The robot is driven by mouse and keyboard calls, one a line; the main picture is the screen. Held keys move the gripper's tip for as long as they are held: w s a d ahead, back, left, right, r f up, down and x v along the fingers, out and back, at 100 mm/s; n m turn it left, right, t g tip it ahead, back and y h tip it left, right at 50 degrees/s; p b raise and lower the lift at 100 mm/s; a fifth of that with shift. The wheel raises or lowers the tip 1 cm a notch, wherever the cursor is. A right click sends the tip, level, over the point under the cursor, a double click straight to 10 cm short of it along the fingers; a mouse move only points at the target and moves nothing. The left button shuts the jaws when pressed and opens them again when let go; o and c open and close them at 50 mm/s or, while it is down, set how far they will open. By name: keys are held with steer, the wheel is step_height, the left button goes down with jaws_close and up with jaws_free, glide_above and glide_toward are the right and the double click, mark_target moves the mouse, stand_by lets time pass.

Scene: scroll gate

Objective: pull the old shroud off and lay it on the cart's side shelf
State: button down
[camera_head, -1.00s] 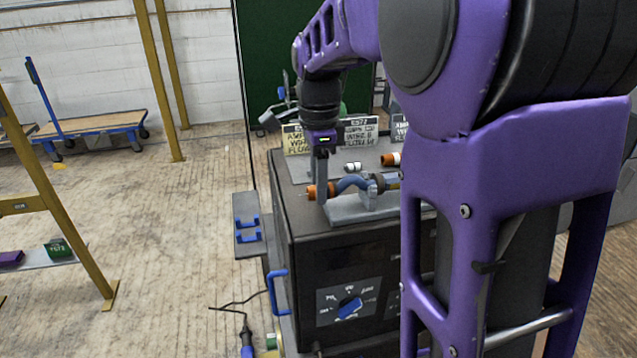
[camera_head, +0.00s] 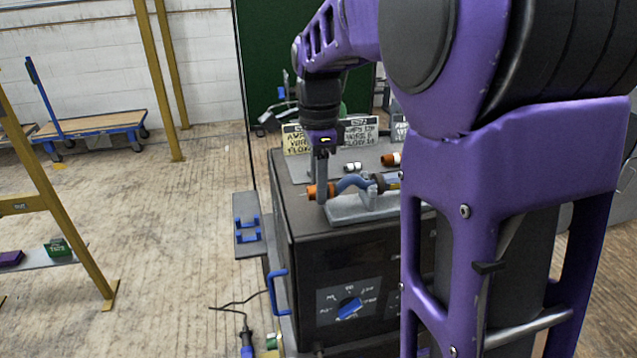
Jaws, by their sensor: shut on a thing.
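An orange shroud (camera_head: 313,192) sits at the left end of a blue-grey curved torch (camera_head: 352,183), which rests in a grey cradle (camera_head: 362,207) on top of the dark cart (camera_head: 340,240). My gripper (camera_head: 321,193) points down and is shut on the orange shroud. The shroud is still in line with the torch's end; whether a gap lies between them is hidden by my fingers. The side shelf (camera_head: 246,245) is a grey plate on the cart's left side, with blue brackets (camera_head: 247,228) on it.
Another orange piece (camera_head: 390,159) and small white parts (camera_head: 352,167) lie on the cart top behind the torch. Lettered signs (camera_head: 358,133) stand at the back. A blue handle (camera_head: 279,293) sticks out at the cart's left. My arm hides the right side.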

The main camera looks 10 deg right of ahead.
steer(key=shift+a, duration=0.6)
stand_by(0.5)
steer(key=a+p, duration=0.2)
steer(key=a, duration=0.7)
steer(key=shift+p, duration=0.3)
stand_by(1.4)
steer(key=shift+r, duration=0.1)
steer(key=shift+d, duration=0.15)
stand_by(0.4)
